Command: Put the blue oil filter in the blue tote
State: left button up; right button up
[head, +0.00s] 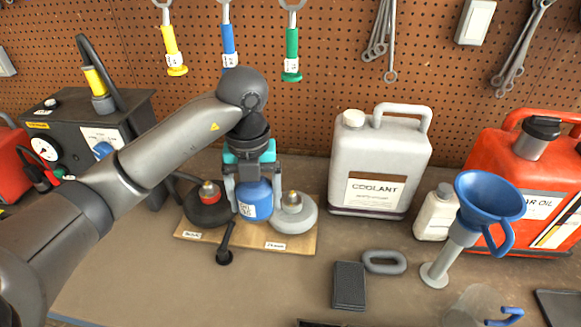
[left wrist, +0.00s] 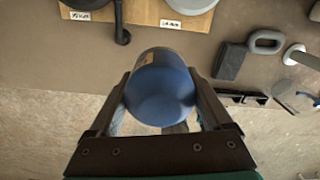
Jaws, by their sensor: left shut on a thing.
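The blue oil filter (head: 255,198) with a white label is held between the two fingers of my left gripper (head: 253,184), which is shut on it. In the head view the filter overlaps the wooden board on the bench. In the left wrist view the filter (left wrist: 160,86) sits between the dark fingers of the left gripper (left wrist: 161,98), with bench and floor showing behind it, so it hangs above the bench surface near the front edge. No blue tote can be made out in either view. My right gripper is not in view.
The wooden board (head: 190,235) bears a black and a grey round object. A grey coolant jug (head: 380,165), a white bottle (head: 437,212), a blue funnel (head: 489,200) and a red oil can (head: 520,180) stand to the right. The bench's front left is clear.

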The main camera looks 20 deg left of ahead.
pick_arm(q)
jog(key=m, duration=0.2)
jog(key=d+m+b, duration=0.1)
jog(key=m, duration=0.2)
jog(key=shift+d, duration=0.15)
jog(key=m, duration=0.3)
jog(key=d+m+b, duration=0.1)
jog(key=m, duration=0.1)
jog(key=shift+s+f+m, duration=0.1)
jog(key=shift+s+m, duration=0.15)
jog(key=shift+m, duration=0.05)
jog(key=s+d+f+m+b, duration=0.1)
jog(key=s+d+m+b, duration=0.1)
jog(key=m, duration=1.3)
jog(key=s+d+f+m+b, duration=0.2)
jog(key=s+m+b, duration=0.1)
jog(key=m, duration=1.2)
jog(key=shift+d, duration=0.1)
